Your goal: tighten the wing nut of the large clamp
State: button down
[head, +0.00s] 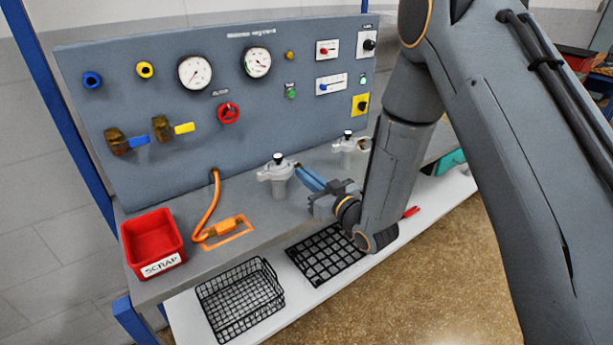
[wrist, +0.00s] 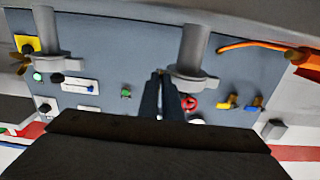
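Two grey clamps sit around upright pipe fittings on the bench. The nearer, larger-looking clamp (head: 277,172) is left of centre in the head view and fills the upper middle of the wrist view (wrist: 195,78). My gripper (head: 299,170) reaches it from the right. In the wrist view, the tips of its two dark fingers (wrist: 159,76) are at the left end of this clamp, with a narrow gap between them. Its wing nut is mostly hidden at the fingertips; I cannot tell whether they grip it. The other clamp (head: 349,146) has a brass wing nut (wrist: 20,64).
A panel (head: 210,120) with gauges, valves and switches stands behind the bench. A red scrap bin (head: 152,240) and an orange hose (head: 208,212) lie left. Wire baskets (head: 240,297) sit on the lower white shelf. The bench between hose and larger clamp is clear.

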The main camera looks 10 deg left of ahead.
jog(key=c, duration=1.9)
grip_release()
jog(key=shift+c, duration=0.2)
jog(key=shift+s+a, duration=0.1)
